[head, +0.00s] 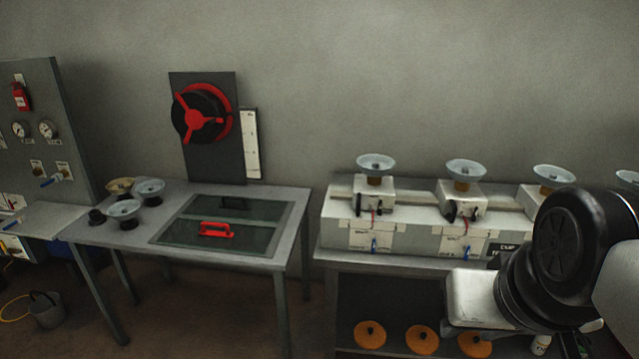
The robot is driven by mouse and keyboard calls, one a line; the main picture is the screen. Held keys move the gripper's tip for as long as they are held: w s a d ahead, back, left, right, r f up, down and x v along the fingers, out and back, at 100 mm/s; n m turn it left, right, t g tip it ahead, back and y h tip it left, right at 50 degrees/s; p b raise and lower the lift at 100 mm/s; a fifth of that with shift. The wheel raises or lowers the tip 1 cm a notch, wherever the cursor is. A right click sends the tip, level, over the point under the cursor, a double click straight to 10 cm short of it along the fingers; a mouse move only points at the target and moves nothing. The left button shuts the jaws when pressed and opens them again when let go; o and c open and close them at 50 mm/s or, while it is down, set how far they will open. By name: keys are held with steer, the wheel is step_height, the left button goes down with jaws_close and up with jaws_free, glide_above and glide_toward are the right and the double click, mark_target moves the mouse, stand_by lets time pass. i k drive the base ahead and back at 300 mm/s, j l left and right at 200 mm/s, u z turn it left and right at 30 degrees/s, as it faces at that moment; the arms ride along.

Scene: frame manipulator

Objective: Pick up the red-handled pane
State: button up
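The red-handled pane (185,237) is a dark greenish glass sheet lying flat in the front part of a framed area on the grey table. Its red handle (216,230) stands up at the middle of the pane. Behind it lies a similar pane with a dark handle (234,203). My gripper (470,312) appears at the lower right, at the end of my black and white arm, well to the right of the pane and apart from it. Its fingers cannot be made out, so its opening is unclear.
Several shallow bowls (124,209) stand on the table's left end. A red-spoked wheel (202,114) is mounted on a dark panel behind the table. White machines with bowls on top (376,163) fill the right bench. Orange discs (421,338) lie below. A gap separates table and bench.

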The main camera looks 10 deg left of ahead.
mark_target(217, 236)
steer(key=i+j+u, duration=0.35)
steer(key=i+j, duration=0.35)
steer(key=j, duration=0.35)
steer(key=i+j+u, duration=0.35)
steer(key=i+j, duration=0.45)
steer(key=i+j+u, duration=0.35)
steer(key=i+j, duration=0.35)
steer(key=i, duration=0.2)
